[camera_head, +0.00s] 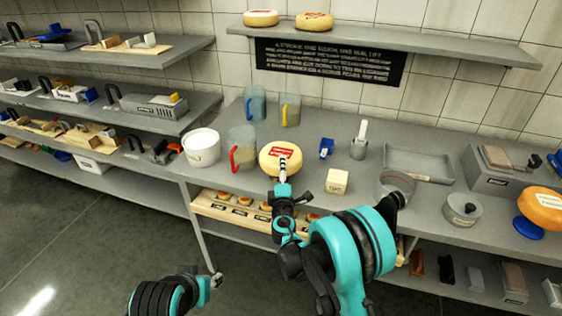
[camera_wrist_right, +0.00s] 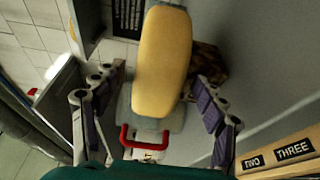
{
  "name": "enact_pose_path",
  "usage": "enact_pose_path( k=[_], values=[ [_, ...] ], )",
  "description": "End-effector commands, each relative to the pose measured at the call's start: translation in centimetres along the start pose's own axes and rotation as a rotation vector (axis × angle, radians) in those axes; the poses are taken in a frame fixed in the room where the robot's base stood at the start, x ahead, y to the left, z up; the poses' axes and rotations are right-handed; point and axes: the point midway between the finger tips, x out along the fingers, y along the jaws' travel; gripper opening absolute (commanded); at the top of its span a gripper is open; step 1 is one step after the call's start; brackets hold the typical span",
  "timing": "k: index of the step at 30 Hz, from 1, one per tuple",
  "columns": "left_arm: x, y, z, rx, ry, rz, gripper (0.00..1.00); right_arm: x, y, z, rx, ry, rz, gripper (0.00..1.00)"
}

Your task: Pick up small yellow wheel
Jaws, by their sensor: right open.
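A small yellow wheel (camera_head: 270,160) with a red label lies on the grey counter near its front edge, beside a pitcher. In the right wrist view the yellow wheel (camera_wrist_right: 163,60) shows edge-on between the two spread fingers of the right gripper (camera_wrist_right: 160,88). The fingers are open, with gaps seen on both sides; contact is not seen. My left gripper (camera_head: 216,281) is low at the bottom left, away from the counter; its fingers are too small to read.
A red-handled pitcher (camera_head: 243,140) and a white tub (camera_head: 201,148) stand left of the wheel. A pale block (camera_head: 337,182) and a blue item (camera_head: 326,149) stand to the right. Other wheels sit on the wall shelf (camera_head: 400,39) and on a blue stand (camera_head: 528,228).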

Motion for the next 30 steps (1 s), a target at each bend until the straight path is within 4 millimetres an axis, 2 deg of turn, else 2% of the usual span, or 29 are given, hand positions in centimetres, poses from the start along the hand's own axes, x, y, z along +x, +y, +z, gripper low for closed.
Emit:
enact_pose_path(
  k=[6, 7, 12, 15, 25, 30],
  values=[
    [0.0, 0.0, 0.0, 0.000, 0.000, 0.000, 0.40, 0.1, 0.1, 0.0, 0.000, 0.000, 0.000, 0.72],
    [0.0, 0.0, 0.0, 0.000, 0.000, 0.000, 0.40, 0.1, 0.1, 0.0, 0.000, 0.000, 0.000, 0.66],
    [0.0, 0.0, 0.0, 0.000, 0.000, 0.000, 0.40, 0.1, 0.1, 0.0, 0.000, 0.000, 0.000, 0.21],
    [0.0, 0.0, 0.0, 0.000, 0.000, 0.000, 0.40, 0.1, 0.1, 0.0, 0.000, 0.000, 0.000, 0.00],
    [-0.1, 0.0, -0.1, 0.000, 0.000, 0.000, 0.40, 0.1, 0.3, 0.0, 0.000, 0.000, 0.000, 0.00],
    [-0.5, 0.0, -0.4, 0.000, 0.000, 0.000, 0.40, 0.1, 1.2, 0.0, -0.001, 0.000, 0.000, 0.00]
  ],
)
